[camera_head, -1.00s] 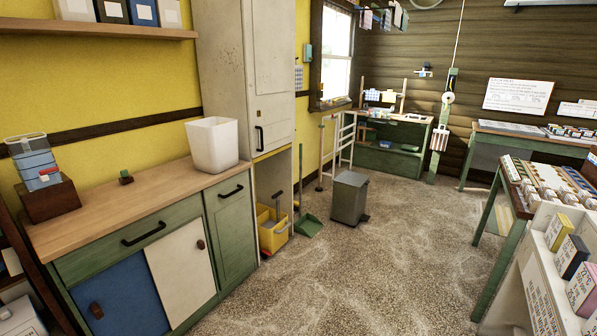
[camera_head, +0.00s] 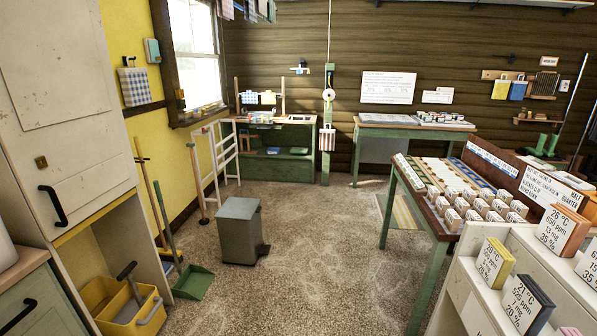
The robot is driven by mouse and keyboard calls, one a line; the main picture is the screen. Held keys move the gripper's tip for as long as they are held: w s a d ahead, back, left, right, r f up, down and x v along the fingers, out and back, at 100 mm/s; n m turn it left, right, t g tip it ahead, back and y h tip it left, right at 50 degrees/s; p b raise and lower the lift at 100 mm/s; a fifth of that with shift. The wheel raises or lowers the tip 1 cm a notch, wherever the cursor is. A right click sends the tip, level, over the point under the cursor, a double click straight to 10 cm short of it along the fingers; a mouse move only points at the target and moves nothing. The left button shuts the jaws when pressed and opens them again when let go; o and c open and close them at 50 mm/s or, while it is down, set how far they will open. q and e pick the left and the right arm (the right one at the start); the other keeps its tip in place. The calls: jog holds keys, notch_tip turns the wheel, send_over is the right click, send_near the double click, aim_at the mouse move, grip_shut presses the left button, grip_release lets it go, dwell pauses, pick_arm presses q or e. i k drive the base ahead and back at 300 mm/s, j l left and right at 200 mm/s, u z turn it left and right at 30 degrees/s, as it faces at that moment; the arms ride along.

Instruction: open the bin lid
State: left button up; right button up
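A grey pedal bin (camera_head: 239,230) stands upright on the speckled floor, a little left of the middle of the head view. Its flat grey lid (camera_head: 240,208) looks closed. Neither of my grippers shows in the head view.
A yellow mop bucket (camera_head: 125,305) and a green dustpan (camera_head: 193,282) are on the floor left of the bin, by the tall white cabinet (camera_head: 62,120). A white rack (camera_head: 222,155) stands behind it. A table with small boxes (camera_head: 430,222) and a white shelf unit (camera_head: 465,262) stand right. Floor (camera_head: 310,265) between is clear.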

aim_at(243, 208)
jog(key=i+l+u, duration=0.4)
jog(key=i+l, duration=0.25)
jog(key=i+l+u, duration=0.4)
jog(key=i+l, duration=0.25)
jog(key=l, duration=0.2)
